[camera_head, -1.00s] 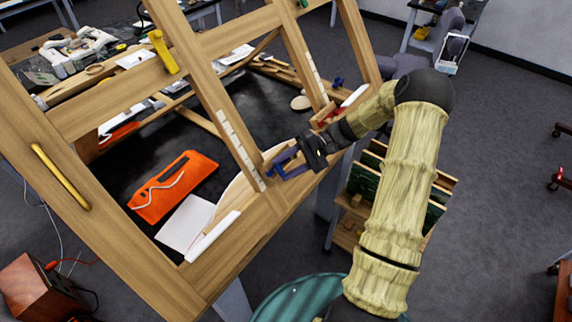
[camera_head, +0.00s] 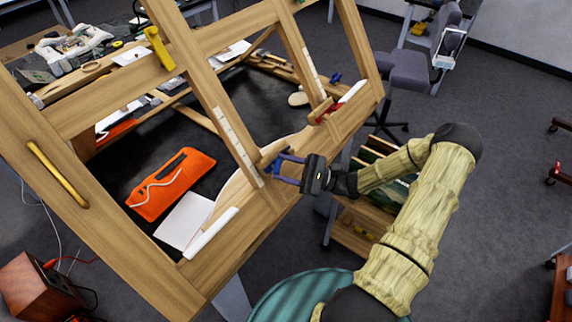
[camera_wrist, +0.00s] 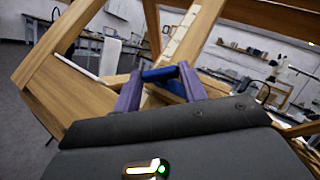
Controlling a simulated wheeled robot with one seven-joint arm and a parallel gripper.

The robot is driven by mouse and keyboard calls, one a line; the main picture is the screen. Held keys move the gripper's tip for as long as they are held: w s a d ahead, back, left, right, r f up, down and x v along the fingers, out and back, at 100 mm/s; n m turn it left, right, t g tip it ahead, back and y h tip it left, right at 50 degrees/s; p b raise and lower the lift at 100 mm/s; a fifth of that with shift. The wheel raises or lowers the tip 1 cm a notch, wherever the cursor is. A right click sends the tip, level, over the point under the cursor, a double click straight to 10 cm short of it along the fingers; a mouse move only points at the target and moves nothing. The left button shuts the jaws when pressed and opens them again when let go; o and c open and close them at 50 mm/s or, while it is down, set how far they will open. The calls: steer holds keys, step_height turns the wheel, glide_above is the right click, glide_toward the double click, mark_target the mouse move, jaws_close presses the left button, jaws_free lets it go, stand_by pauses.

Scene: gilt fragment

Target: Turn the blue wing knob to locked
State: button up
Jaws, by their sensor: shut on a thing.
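The blue wing knob (camera_head: 286,157) is on the lower rail of the wooden frame, at the foot of the slanted post with the white strip. In the wrist view its blue bar (camera_wrist: 160,73) spans between my two purple fingertips. My gripper (camera_head: 277,168) is shut on the knob, reaching in from the right; its fingers also show in the wrist view (camera_wrist: 159,80). The fingers hide part of the knob, and I cannot read any locked mark.
The wooden frame (camera_head: 240,258) leans over a dark tabletop. An orange pouch (camera_head: 172,185), white paper (camera_head: 185,221) and a white roll (camera_head: 211,233) lie left of the knob. A red part (camera_head: 325,111) and a smaller blue part (camera_head: 335,78) are farther right.

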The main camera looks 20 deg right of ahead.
steer(key=shift+s+a+f+m+t+h+p, duration=0.15)
steer(key=shift+m+t+h+p, duration=0.85)
steer(key=shift+m+t, duration=1)
steer(key=shift+s+a+r+m+t+h+p, duration=0.1)
steer(key=shift+m+t+h+p, duration=0.8)
steer(key=shift+m+t, duration=1.1)
steer(key=shift+s+a+f+m+t+h+p, duration=0.15)
steer(key=shift+m+t+h+p, duration=0.9)
steer(key=shift+m, duration=1.45)
steer(key=shift+t+h+b, duration=0.25)
steer(key=shift+t+b, duration=0.05)
steer(key=shift+t, duration=0.15)
steer(key=o, duration=1)
